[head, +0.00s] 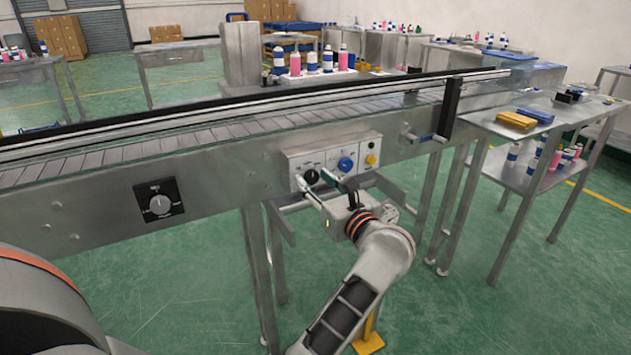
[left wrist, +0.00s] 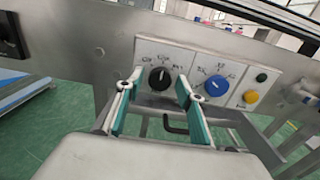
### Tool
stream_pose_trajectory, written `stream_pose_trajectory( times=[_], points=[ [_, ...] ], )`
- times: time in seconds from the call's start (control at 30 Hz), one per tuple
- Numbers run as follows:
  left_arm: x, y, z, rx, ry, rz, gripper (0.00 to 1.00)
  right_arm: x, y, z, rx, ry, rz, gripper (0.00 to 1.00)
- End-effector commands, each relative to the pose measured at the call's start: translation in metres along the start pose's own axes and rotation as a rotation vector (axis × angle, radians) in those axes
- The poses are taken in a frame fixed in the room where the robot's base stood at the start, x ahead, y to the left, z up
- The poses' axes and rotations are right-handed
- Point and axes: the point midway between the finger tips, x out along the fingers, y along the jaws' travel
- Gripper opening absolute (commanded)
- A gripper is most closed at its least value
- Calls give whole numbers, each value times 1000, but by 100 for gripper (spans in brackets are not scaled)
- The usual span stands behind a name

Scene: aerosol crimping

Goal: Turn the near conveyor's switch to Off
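A pale control box (head: 335,160) is fixed to the side of the near conveyor (head: 225,165). It carries a black rotary switch (head: 312,176) with small lettering, a blue knob (head: 345,164) and small black and yellow buttons. My left gripper (head: 319,184) is open in front of the box. In the left wrist view its teal-padded fingers (left wrist: 157,90) stand apart, either side of the black switch (left wrist: 159,78), the right one between it and the blue knob (left wrist: 215,85). Contact cannot be told. The switch's exact setting is too small to read. My right gripper is not in view.
A separate black dial (head: 160,201) sits on the conveyor side further left. Metal bars (head: 385,187) stick out below the box, close to my gripper. A steel table (head: 545,125) with pads and bottles stands at right. Green floor is open in front.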

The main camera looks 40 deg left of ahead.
Motion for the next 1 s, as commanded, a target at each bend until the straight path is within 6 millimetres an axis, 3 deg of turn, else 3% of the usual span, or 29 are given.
stream_pose_trajectory(
  times=[0.03,0.1,0.57,1.0],
  points=[
    [0,0,0,0,0,0,20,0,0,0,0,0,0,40],
    [0,0,0,0,0,0,3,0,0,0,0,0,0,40],
    [0,0,-3,-67,1,0,3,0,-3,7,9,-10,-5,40],
    [0,0,-7,-414,2,0,3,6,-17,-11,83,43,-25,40]
  ],
)
